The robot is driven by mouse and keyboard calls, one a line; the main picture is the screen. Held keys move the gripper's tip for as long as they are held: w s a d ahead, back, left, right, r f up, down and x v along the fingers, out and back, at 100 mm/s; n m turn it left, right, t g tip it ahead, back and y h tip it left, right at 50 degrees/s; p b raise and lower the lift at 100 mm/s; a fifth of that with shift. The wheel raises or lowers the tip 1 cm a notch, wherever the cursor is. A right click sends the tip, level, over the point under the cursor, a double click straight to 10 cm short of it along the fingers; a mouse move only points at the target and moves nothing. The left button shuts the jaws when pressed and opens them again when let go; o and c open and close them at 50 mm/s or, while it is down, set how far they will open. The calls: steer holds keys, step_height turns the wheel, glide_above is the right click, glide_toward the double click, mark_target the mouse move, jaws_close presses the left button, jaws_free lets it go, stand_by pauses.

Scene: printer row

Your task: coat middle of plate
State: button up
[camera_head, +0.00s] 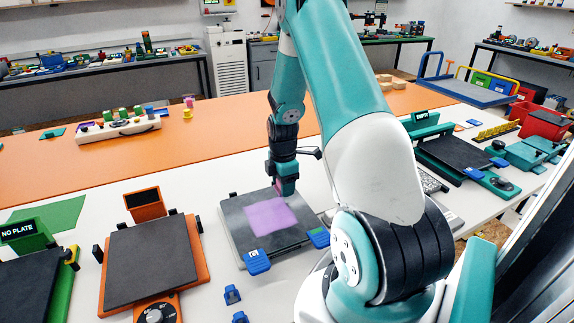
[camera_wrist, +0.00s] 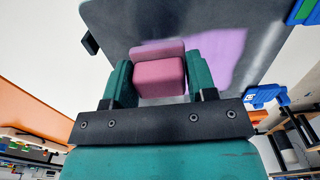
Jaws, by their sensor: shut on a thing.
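A dark grey plate (camera_head: 236,222) lies flat on the white table in front of me. A purple coated patch (camera_head: 268,219) covers part of its middle, and bare grey shows around the patch. My gripper (camera_head: 285,185) is over the plate at the far edge of the patch. In the wrist view my gripper (camera_wrist: 162,82) is shut on a pink block (camera_wrist: 158,78), with a finger on each side. The patch also shows in the wrist view (camera_wrist: 221,50) beside and behind the block. I cannot tell whether the block touches the plate.
Blue clips (camera_head: 257,262) sit at the plate's near edge. An orange printer (camera_head: 150,262) stands left, and a green one with a "NO PLATE" sign (camera_head: 24,230) farther left. A teal printer (camera_head: 455,155) stands right. Small blue pieces (camera_head: 232,294) lie in front.

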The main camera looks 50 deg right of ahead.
steer(key=shift+r+p, duration=1.45)
steer(key=shift+r, duration=0.8)
